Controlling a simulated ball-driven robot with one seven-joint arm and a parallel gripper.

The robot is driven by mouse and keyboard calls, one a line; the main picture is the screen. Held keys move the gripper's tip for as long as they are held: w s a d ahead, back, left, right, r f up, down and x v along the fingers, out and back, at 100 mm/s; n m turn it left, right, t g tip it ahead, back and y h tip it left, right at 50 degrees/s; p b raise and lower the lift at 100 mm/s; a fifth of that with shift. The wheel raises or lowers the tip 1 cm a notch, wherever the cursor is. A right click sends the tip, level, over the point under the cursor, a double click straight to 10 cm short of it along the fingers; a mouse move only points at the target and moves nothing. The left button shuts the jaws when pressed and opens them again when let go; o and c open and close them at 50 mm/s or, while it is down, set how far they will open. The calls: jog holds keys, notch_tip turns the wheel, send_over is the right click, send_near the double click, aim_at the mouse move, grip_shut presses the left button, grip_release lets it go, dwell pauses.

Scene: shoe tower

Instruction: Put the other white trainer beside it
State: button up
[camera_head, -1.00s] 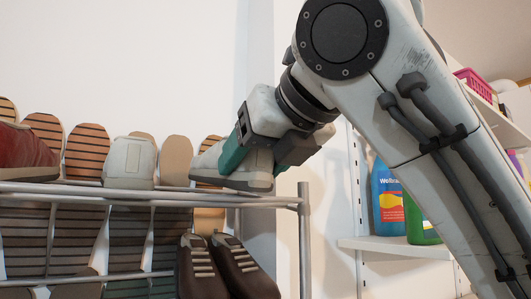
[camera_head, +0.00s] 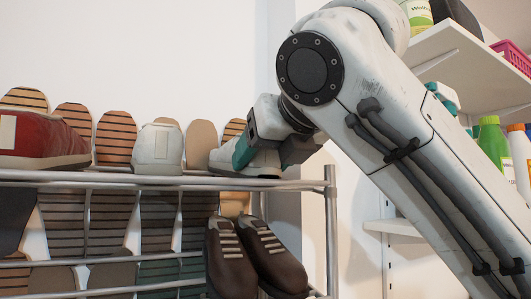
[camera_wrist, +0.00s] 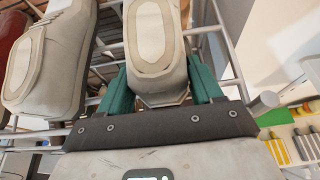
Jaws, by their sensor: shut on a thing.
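One white trainer (camera_head: 157,148) stands on the top tier of the metal shoe rack (camera_head: 300,184), heel towards me. My gripper (camera_head: 258,152) is shut on the other white trainer (camera_head: 262,166), to the right of the first with a gap between them. The held trainer is at the height of the top rails; I cannot tell whether it touches them. In the wrist view the held trainer (camera_wrist: 152,42) sits between the green fingers, and the standing trainer (camera_wrist: 48,62) is at its left.
A red shoe (camera_head: 45,140) stands left on the top tier. Brown shoes (camera_head: 232,262) are on the tier below. Upright shoe soles (camera_head: 114,138) line the back. The rack's end post (camera_head: 330,230) is close on the right, and shelves with bottles (camera_head: 493,146) stand beyond.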

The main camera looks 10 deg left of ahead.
dwell(0.3)
jog(key=o, duration=1.4)
jog(key=s+d+f+b, duration=0.1)
jog(key=s+d+b, duration=0.2)
jog(key=s+d, duration=0.5)
jog(key=s, duration=0.3)
jog(key=shift+s, duration=0.3)
jog(key=shift+f, duration=0.15)
dwell(0.8)
